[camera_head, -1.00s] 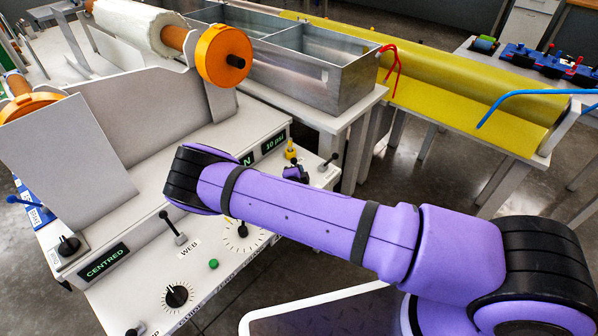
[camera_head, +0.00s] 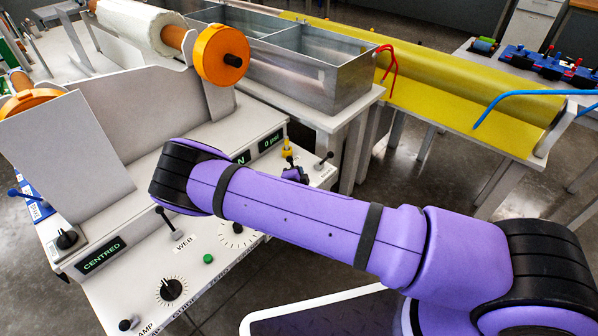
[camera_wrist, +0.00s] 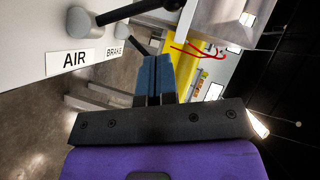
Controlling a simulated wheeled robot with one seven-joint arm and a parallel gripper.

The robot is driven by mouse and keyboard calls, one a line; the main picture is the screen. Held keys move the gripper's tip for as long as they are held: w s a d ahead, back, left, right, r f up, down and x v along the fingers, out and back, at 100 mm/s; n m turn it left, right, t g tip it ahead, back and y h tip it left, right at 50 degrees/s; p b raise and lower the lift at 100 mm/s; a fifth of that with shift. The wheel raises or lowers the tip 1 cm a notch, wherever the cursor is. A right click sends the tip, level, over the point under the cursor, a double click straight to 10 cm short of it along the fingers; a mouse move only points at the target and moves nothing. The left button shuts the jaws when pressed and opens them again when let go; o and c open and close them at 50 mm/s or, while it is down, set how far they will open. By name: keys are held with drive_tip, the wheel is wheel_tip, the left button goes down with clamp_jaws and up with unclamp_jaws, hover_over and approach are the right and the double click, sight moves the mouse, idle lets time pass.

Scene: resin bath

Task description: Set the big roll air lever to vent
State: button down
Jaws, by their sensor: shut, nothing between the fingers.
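In the wrist view a black-handled lever (camera_wrist: 143,9) sticks out from a round grey mount beside the label AIR (camera_wrist: 74,60). Its handle points right in that view, and its end is near the top edge. My gripper (camera_wrist: 154,62) is shut and empty, its blue-grey fingertips just below the air lever's handle in the picture; I cannot tell whether they touch. In the head view my arm hides much of the panel, and only part of my gripper's purple body (camera_head: 294,174) shows. A display (camera_head: 271,142) on the machine reads 0 psi.
A second lever (camera_wrist: 112,44), labelled BRAKE, is close to the air lever. A yellow-topped part (camera_head: 287,148) and a black-knobbed lever (camera_head: 325,160) stand near my gripper.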

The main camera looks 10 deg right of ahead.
drive_tip(key=v, duration=0.8)
drive_tip(key=shift+r, duration=0.2)
drive_tip(key=shift+s+a, duration=0.1)
drive_tip(key=s+d+r+m+g+h, duration=0.15)
drive_tip(key=d+r+m+g, duration=0.3)
drive_tip(key=r+m, duration=0.55)
drive_tip(key=s+d+r+m+g+h, duration=0.1)
drive_tip(key=s+d+r+m+g, duration=0.2)
drive_tip(key=d+r+m, duration=0.55)
drive_tip(key=s+d+r+m+g+h, duration=0.15)
drive_tip(key=r+m+g, duration=0.25)
drive_tip(key=r+m, duration=0.8)
drive_tip(key=s+d+r+m+y, duration=0.2)
drive_tip(key=s+r+m+y, duration=0.1)
drive_tip(key=s+r+m, duration=0.35)
drive_tip(key=s+d+r+m+y, duration=0.3)
drive_tip(key=s+r+m, duration=0.3)
drive_tip(key=r, duration=0.1)
drive_tip(key=s+a+r+m+t+y, duration=0.1)
drive_tip(key=s+r+m+y, duration=0.1)
drive_tip(key=s+r+m, duration=0.2)
drive_tip(key=s+a+r+m+t+y, duration=0.1)
drive_tip(key=s+r+m, duration=0.3)
drive_tip(key=s, duration=0.6)
drive_tip(key=m+t+y, duration=0.1)
drive_tip(key=m, duration=0.1)
drive_tip(key=shift+m, duration=0.3)
